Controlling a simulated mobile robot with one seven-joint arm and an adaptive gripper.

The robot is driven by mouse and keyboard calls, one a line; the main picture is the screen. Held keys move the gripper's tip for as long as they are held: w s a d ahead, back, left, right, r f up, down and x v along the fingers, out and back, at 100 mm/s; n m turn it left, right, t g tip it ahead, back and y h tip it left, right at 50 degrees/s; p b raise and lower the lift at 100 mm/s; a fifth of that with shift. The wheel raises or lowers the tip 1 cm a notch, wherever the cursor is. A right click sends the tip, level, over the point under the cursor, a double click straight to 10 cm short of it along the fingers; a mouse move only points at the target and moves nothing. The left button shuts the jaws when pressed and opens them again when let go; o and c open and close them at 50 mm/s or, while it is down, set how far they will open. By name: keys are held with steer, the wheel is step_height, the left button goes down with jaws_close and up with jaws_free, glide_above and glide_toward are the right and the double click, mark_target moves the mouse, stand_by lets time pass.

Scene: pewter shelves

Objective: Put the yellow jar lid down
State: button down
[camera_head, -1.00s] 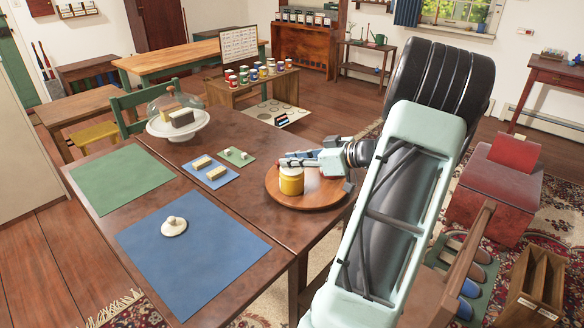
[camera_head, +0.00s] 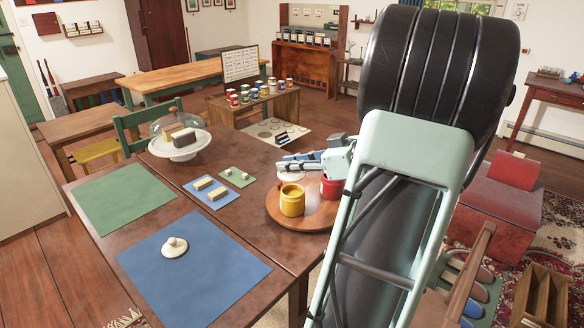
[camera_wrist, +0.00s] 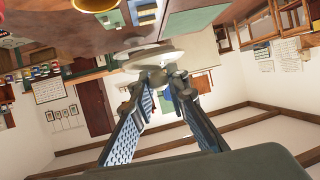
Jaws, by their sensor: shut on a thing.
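My gripper (camera_head: 287,164) is shut on the knob of a cream lid (camera_head: 291,177), the yellow jar's lid. It holds the lid just above and behind the yellow jar (camera_head: 292,201), which is open at the top. In the wrist view the gripper (camera_wrist: 158,84) pinches the knob below the pale disc of the lid (camera_wrist: 155,56); part of the yellow jar (camera_wrist: 95,5) shows at the top edge. A similar cream lid (camera_head: 174,247) lies knob up on the blue mat (camera_head: 215,265). The green mat (camera_head: 122,197) is bare.
A round wooden board (camera_head: 290,222) bears the yellow jar and a red jar (camera_head: 330,188), partly hidden by my arm. Small blue (camera_head: 212,202) and green (camera_head: 234,182) mats hold pale blocks. A glass-domed stand (camera_head: 180,152) is at the back. Much of the blue mat is free.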

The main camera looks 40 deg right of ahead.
steer(key=s+a+r, duration=0.3)
steer(key=s+a, duration=0.1)
steer(key=a, duration=0.1)
steer(key=w+a+f+n+g+y, duration=0.1)
steer(key=w+a+f, duration=0.3)
steer(key=a, duration=0.5)
steer(key=w+a+f+n+g+y, duration=0.2)
steer(key=w+a+f+n+y, duration=0.1)
steer(key=a, duration=0.7)
steer(key=w+a+f+n+g+y, duration=0.1)
steer(key=w+a+f+n+y, duration=0.2)
steer(key=w+a+f, duration=0.3)
steer(key=a+f, duration=0.1)
steer(key=a, duration=0.2)
steer(key=shift+a+g, duration=0.2)
steer(key=shift+g, duration=0.1)
